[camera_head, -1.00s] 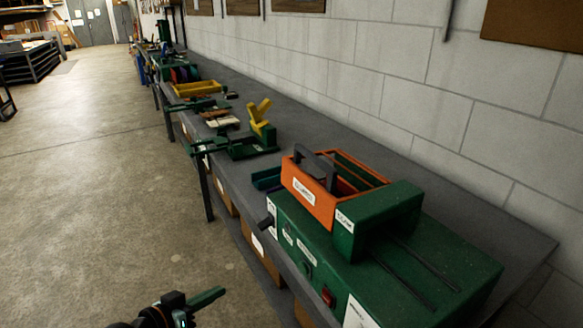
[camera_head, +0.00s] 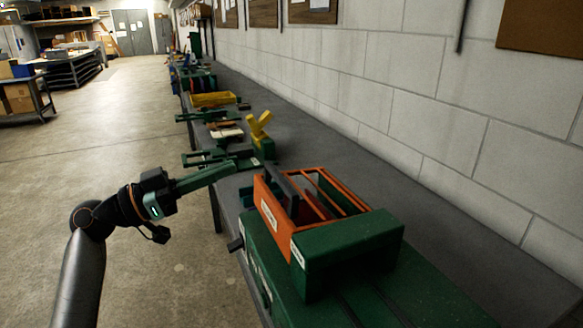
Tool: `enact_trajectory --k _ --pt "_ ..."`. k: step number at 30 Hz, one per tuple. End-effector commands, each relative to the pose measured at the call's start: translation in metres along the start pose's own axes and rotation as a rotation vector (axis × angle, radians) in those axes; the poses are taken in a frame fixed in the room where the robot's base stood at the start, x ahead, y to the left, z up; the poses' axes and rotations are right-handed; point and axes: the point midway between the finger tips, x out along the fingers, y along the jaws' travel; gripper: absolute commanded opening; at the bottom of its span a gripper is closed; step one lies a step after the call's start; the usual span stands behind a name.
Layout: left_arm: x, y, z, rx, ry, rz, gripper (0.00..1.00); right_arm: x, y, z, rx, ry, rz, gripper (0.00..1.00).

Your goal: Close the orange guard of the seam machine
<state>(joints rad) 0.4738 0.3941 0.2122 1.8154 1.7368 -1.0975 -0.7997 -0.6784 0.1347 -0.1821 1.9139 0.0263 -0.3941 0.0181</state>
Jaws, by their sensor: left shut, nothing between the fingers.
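The orange guard (camera_head: 280,236) sits at the far end of the green seam machine (camera_head: 345,238), behind its raised block. It has a labelled side panel, a dark handle (camera_head: 283,184) along its upper left edge and slim orange bars with gaps between them. I cannot tell for sure how far it is open. My left gripper (camera_head: 232,168) comes in from the left, its green fingers shut and empty. The fingertips point right, just left of the guard's far corner, with a small gap in the picture. My right gripper is out of view.
The grey bench (camera_head: 330,150) runs away along the block wall (camera_head: 400,60). Beyond the guard stand a yellow-and-green tool (camera_head: 261,128) and a yellow tray (camera_head: 214,99). Open floor (camera_head: 100,140) lies left of the bench.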

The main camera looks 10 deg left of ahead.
Motion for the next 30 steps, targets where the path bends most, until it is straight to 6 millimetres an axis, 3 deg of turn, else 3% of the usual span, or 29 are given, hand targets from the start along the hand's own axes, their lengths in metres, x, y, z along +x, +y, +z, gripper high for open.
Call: enact_trajectory --k 8,20,24,30 --pt "0.02 0.0 -0.004 -0.002 0.004 0.003 0.0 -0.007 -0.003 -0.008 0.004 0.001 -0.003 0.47" --pt "0.103 0.001 -0.005 -0.002 0.003 0.003 0.0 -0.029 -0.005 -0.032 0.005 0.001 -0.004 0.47" --pt "0.093 0.0 0.021 -0.005 0.0 -0.001 0.0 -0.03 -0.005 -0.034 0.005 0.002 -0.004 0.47" --pt "0.088 0.0 0.035 -0.001 0.001 0.001 0.0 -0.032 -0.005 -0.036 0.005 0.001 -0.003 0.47"
